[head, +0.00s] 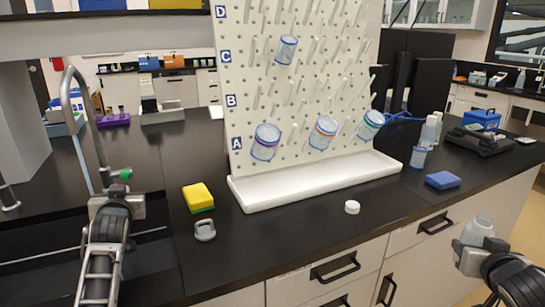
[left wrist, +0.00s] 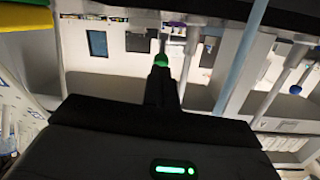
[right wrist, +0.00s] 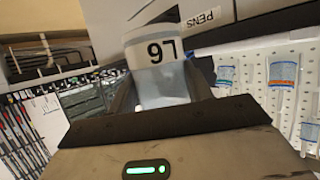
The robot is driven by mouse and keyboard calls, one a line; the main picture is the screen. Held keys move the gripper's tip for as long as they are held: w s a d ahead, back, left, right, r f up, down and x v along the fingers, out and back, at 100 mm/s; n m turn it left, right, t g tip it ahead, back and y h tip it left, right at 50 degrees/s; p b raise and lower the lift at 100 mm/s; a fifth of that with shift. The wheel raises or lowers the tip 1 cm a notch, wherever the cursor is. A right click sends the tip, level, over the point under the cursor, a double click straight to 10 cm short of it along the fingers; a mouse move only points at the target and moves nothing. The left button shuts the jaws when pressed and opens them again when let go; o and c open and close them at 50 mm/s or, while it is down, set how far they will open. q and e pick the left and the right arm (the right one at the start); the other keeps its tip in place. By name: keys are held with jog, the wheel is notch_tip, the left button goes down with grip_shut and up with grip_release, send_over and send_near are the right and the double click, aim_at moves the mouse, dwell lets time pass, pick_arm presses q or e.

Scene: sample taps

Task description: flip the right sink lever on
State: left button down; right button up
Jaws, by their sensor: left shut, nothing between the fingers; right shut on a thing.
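The sink tap (head: 82,125) is a tall grey gooseneck at the left of the black bench. A green-ended lever (head: 125,174) shows beside it, just past my left gripper (head: 113,186). In the left wrist view the green end (left wrist: 161,60) is right at the tip of my shut left fingers (left wrist: 161,85); I cannot tell whether they touch. A blue knob (left wrist: 296,90) on a thin rod is further off there. My right gripper (head: 470,258) is shut on a translucent bottle (head: 478,229), whose label (right wrist: 152,52) shows in the right wrist view.
A white pegboard (head: 300,20) with several hanging containers stands in a white tray (head: 320,182). A yellow-green sponge (head: 198,196), a grey stopper (head: 205,231), a white cap (head: 352,207) and a blue block (head: 443,180) lie on the bench. The bench front between sponge and cap is clear.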

jog(key=shift+s+a+r, duration=0.2)
jog(key=shift+a+r, duration=0.05)
jog(key=shift+r, duration=0.1)
pick_arm(q)
jog(key=s, duration=0.1)
jog(key=s+d, duration=0.1)
jog(key=shift+s+d+f, duration=0.15)
jog(key=shift+s+d, duration=0.1)
jog(key=shift+s, duration=0.05)
